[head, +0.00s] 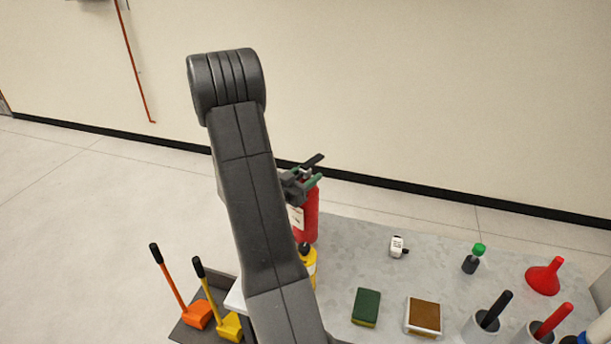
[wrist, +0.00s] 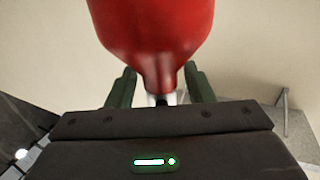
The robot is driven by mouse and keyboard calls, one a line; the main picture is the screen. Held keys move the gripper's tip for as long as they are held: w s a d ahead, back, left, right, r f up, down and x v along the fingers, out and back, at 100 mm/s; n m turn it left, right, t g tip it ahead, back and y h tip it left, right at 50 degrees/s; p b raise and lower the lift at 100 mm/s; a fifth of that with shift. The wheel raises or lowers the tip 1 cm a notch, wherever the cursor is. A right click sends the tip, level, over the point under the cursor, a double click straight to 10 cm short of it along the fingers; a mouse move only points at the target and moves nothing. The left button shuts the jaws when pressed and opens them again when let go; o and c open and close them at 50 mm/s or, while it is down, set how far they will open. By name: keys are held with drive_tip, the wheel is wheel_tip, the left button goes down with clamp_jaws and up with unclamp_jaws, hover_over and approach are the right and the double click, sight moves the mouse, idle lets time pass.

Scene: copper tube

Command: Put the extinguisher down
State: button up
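The red fire extinguisher (head: 307,215) is upright, partly behind my arm in the head view. It has a black handle on top and a white label. In the wrist view its red body (wrist: 155,25) narrows to a neck between my green fingers. My gripper (head: 306,183) is at the top of the extinguisher in the head view. In the wrist view my gripper (wrist: 160,82) has a finger on each side of the neck and appears closed on it. The extinguisher's base is hidden, so I cannot tell whether it touches the table.
The grey table (head: 360,255) holds a yellow bottle (head: 309,262) in front of the extinguisher, a green sponge (head: 366,307), a brown-topped block (head: 423,315), a small white item (head: 397,246) and a red funnel (head: 544,277). Orange (head: 197,315) and yellow (head: 229,325) long-handled tools stand at the left.

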drive_tip(key=shift+r, duration=0.25)
drive_tip(key=b+v, duration=0.2)
drive_tip(key=v, duration=1)
drive_tip(key=shift+a+f, duration=0.1)
drive_tip(key=shift+f, duration=0.05)
